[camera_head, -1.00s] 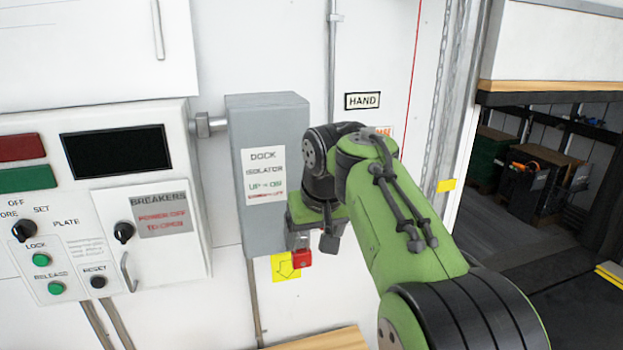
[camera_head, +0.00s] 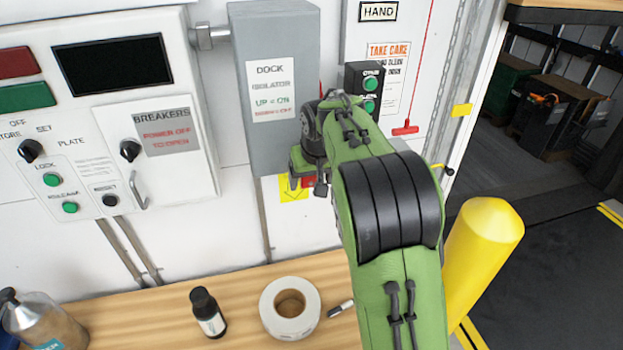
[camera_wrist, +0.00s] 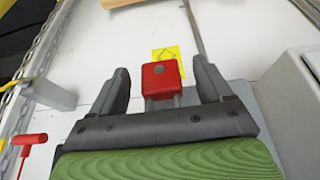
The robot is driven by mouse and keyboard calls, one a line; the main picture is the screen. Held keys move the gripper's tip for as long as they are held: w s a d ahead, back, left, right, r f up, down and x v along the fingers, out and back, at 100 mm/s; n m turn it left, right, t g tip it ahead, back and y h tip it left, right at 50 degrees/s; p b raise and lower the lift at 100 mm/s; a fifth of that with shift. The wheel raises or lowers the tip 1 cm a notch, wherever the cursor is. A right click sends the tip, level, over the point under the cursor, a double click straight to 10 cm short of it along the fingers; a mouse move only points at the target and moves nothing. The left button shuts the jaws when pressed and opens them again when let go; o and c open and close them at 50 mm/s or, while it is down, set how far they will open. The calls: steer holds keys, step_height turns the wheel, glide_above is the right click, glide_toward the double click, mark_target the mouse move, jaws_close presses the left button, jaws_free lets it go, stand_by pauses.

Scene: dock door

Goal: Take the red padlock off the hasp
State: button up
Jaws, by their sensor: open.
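The red padlock (camera_wrist: 161,78) hangs at the bottom of the grey dock isolator box (camera_head: 276,90). In the wrist view its red body lies between the two dark fingers of my gripper (camera_wrist: 163,88), with a visible gap on each side. My gripper is open around it. A grey piece shows between the padlock body and the gripper's palm, but I cannot tell shackle from hasp there. In the head view my gripper (camera_head: 305,184) is just below the box and hides most of the padlock.
A yellow arrow label (camera_head: 291,190) is on the wall behind the padlock. A wooden bench (camera_head: 160,320) below holds a tape roll (camera_head: 290,307), a black bottle (camera_head: 207,312) and a spray bottle (camera_head: 42,322). A control box (camera_head: 364,90) and a yellow bollard (camera_head: 482,245) stand to the right.

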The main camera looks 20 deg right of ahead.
steer(key=shift+w+f, duration=0.25)
steer(key=shift+f, duration=0.15)
steer(key=shift+c, duration=0.2)
steer(key=shift+s, duration=0.1)
steer(key=shift+c, duration=1.1)
steer(key=c, duration=0.8)
steer(key=shift+r+p, duration=0.7)
steer(key=shift+r, duration=0.15)
steer(key=shift+c, duration=0.2)
steer(key=shift+s+f, duration=0.1)
